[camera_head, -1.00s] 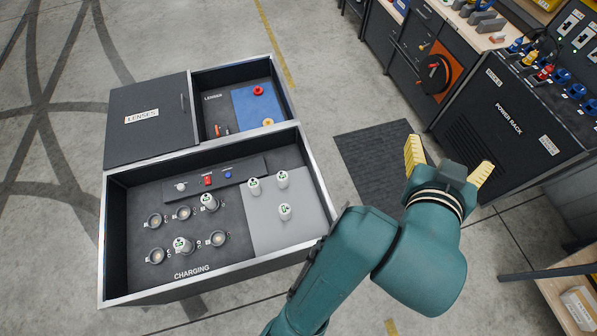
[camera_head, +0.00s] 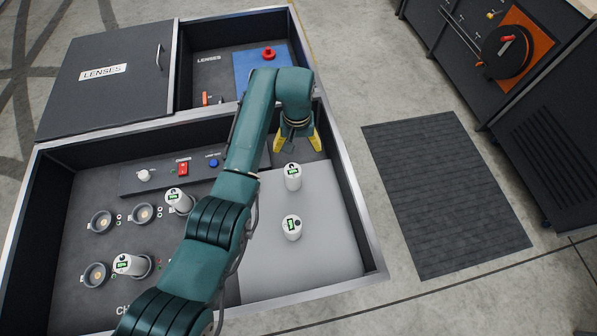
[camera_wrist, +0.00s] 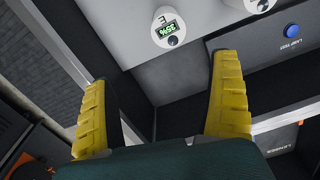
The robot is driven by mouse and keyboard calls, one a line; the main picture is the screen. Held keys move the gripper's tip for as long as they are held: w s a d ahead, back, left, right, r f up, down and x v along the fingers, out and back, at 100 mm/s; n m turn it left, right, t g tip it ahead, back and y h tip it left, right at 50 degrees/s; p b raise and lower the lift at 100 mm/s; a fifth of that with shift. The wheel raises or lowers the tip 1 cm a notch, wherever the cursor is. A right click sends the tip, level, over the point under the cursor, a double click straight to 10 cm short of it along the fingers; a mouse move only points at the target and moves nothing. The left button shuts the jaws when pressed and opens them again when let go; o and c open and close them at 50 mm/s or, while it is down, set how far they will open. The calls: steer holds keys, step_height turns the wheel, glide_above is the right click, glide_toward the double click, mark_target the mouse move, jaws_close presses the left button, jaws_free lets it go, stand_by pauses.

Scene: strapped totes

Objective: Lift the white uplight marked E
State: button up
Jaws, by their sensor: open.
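The white uplight marked E (camera_wrist: 168,26) shows at the top of the wrist view, with a green "35%" display and a dark round spot. I take it to be the rear right white uplight (camera_head: 292,178), upright on the light grey pad (camera_head: 325,225) in the charging tote. My gripper (camera_head: 298,143) is open and empty, just behind this uplight and apart from it. In the wrist view my two yellow fingers (camera_wrist: 160,75) are wide apart, with the uplight beyond their tips.
Another white uplight (camera_head: 291,228) stands in front on the pad. A further one (camera_wrist: 255,4) is cut off in the wrist view. Two uplights (camera_head: 178,201) (camera_head: 130,264) are among the charging sockets at left. The tote's right wall (camera_head: 345,190) is close by.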

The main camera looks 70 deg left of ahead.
mark_target(293, 168)
steer(key=f+b, duration=0.1)
steer(key=f, duration=0.3)
steer(key=s+f+b, duration=0.1)
steer(key=f+b, duration=0.1)
steer(key=f, duration=0.2)
steer(key=f+b, duration=0.2)
steer(key=f, duration=0.2)
steer(key=shift+s+a+f, duration=0.2)
steer(key=shift+a+f, duration=0.1)
steer(key=shift+a, duration=0.05)
steer(key=f+b, duration=0.2)
steer(key=f, duration=0.1)
steer(key=f+b, duration=0.1)
steer(key=f, duration=0.1)
steer(key=shift+s+d+f, duration=0.15)
steer(key=shift+d+f, duration=0.1)
steer(key=shift+d, duration=0.05)
steer(key=shift+r, duration=0.1)
